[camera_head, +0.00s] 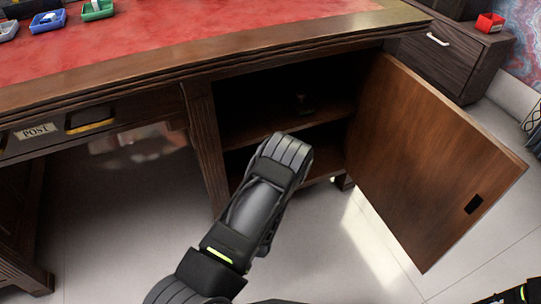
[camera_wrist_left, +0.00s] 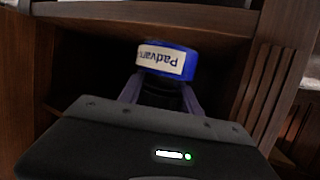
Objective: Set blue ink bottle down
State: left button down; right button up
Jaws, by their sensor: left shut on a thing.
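The blue ink bottle (camera_wrist_left: 167,60) shows in the left wrist view, with a white label whose lettering appears upside down. My left gripper (camera_wrist_left: 162,88) is shut on it, one finger on each side. The lower part of the bottle is hidden behind the gripper body. In the head view my left arm reaches into the open cabinet (camera_head: 204,140) under the desk, and its gripper and the bottle cannot be made out. I cannot tell whether the bottle touches a surface. My right gripper is not in view.
The cabinet door (camera_head: 440,150) stands open to the right. Several small trays, one green (camera_head: 97,9), lie on the red desk top (camera_head: 200,35). A red tray (camera_head: 490,22) sits at upper right.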

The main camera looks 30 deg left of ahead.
pick_arm(q)
jog(key=w+a, duration=0.1)
jog(key=w, duration=0.1)
jog(key=w+a+p, duration=0.1)
jog(key=w+a, duration=0.1)
jog(key=shift+w+a+r, duration=0.1)
jog(key=shift+r, duration=0.1)
jog(key=w+a+b, duration=0.1)
jog(key=w+a, duration=0.1)
jog(key=w, duration=0.1)
jog(key=w+a+b, duration=0.2)
jog(key=w, duration=0.2)
jog(key=w+a+b, duration=0.2)
jog(key=w, duration=0.1)
jog(key=shift+w+f, duration=0.2)
jog(key=shift+f, duration=0.05)
jog(key=shift+w+a+r, duration=0.15)
jog(key=shift+w+a, duration=0.1)
jog(key=shift+w, duration=0.05)
notch_tip(320, 180, down, 4)
jog(key=shift+r+b, duration=0.1)
jog(key=shift+b, duration=1.15)
jog(key=shift+r, duration=0.15)
